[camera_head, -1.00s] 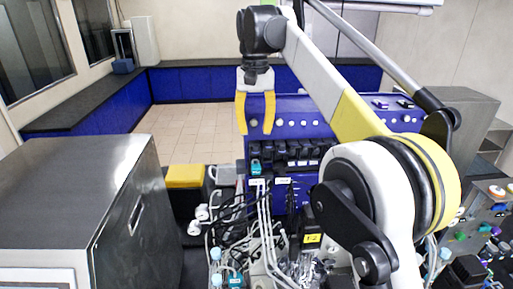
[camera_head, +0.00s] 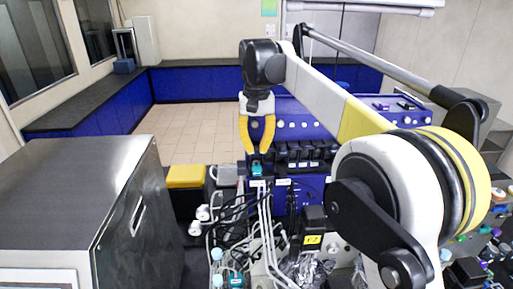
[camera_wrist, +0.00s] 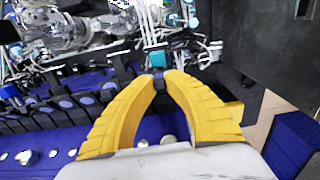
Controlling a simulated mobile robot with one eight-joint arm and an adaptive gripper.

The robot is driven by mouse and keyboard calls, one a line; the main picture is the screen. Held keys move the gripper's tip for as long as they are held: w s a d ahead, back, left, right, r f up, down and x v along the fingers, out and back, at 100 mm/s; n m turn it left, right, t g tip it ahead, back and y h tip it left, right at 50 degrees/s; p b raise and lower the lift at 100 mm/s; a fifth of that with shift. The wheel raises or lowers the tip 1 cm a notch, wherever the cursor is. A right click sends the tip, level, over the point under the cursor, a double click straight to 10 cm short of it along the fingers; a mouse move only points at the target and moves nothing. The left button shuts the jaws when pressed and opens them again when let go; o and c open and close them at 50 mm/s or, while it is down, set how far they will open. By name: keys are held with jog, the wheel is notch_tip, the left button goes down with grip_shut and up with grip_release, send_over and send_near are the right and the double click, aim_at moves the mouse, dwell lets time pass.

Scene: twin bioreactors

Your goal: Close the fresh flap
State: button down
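My gripper (camera_head: 257,151) has yellow fingers pointing down in the head view, at the left end of a row of black units on the blue bioreactor panel. The fingers are drawn partly together, with a narrow gap between the tips. A teal part (camera_head: 257,168) lies just below the tips; the wrist view shows it (camera_wrist: 157,59) just beyond them. In the wrist view a small dark piece shows between the fingers (camera_wrist: 164,75); I cannot tell whether they touch it. No label names the fresh flap, and I cannot tell which part it is.
Several black units (camera_head: 302,151) run rightward along the panel. Cables and tubes (camera_head: 262,215) crowd the area in front. A steel cabinet (camera_head: 75,195) stands at left, with a yellow-topped box (camera_head: 186,176) beside it. The tiled floor (camera_head: 190,125) behind is clear.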

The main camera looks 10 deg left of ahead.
aim_at(256, 155)
jog(key=shift+f+b, duration=0.1)
jog(key=shift+b, duration=0.25)
jog(key=t+b, duration=0.1)
jog(key=b, duration=0.1)
jog(key=t+b, duration=0.2)
jog(key=f+t+y+b, duration=0.1)
jog(key=b, duration=0.1)
jog(key=shift+s+d+f, duration=0.1)
jog(key=shift+s, duration=0.3)
jog(key=t+b, duration=0.2)
jog(key=t+y+b, duration=0.1)
jog(key=t+b, duration=0.1)
jog(key=shift+f, duration=0.35)
jog(key=t+b, duration=0.1)
jog(key=b, duration=0.1)
jog(key=t+y+b, duration=0.1)
jog(key=t+b, duration=0.1)
jog(key=shift+f, duration=0.4)
jog(key=t+b, duration=0.3)
jog(key=shift+w+f+y, duration=0.15)
jog(key=shift+y, duration=0.25)
jog(key=shift+t+b, duration=0.6)
jog(key=shift+b, duration=0.15)
jog(key=shift+w, duration=0.15)
jog(key=c, duration=1.4)
grip_release()
